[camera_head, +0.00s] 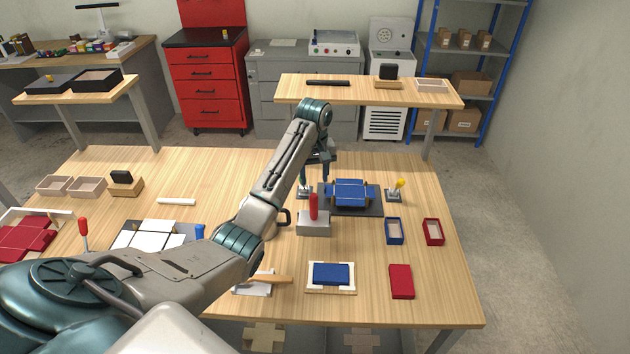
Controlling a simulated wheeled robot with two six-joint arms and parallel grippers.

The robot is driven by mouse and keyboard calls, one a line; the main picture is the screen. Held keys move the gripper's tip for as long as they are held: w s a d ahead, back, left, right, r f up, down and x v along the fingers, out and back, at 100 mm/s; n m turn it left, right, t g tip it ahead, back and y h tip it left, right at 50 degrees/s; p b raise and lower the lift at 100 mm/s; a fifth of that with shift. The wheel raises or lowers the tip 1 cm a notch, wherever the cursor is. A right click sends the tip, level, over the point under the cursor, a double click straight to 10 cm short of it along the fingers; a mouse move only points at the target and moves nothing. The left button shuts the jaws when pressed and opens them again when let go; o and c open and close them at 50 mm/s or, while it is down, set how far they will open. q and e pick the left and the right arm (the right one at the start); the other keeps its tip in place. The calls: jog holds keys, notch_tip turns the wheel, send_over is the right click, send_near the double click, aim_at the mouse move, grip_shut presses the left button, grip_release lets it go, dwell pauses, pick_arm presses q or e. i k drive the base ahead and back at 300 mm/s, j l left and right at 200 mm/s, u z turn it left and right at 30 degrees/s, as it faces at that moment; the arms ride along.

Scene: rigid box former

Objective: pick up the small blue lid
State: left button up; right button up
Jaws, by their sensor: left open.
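A small blue flat piece (332,273), which looks like the blue lid, lies in a cream tray (313,290) at the table's front middle. A small open blue box or upturned lid (394,231) stands at the right; I cannot tell which it is. My left gripper (317,178) points down beside the left edge of a dark fixture (372,208) that bears a blue piece (350,191). It is open, appears empty, and is well behind the flat blue piece. My right gripper is not in view.
A grey block with a red-handled lever (313,222) stands in front of the fixture. A red open box (433,232) and red flat piece (401,281) lie at the right. A brush-like tool (262,281) lies left of the cream tray.

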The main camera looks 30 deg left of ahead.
aim_at(331, 274)
jog(key=u, duration=0.9)
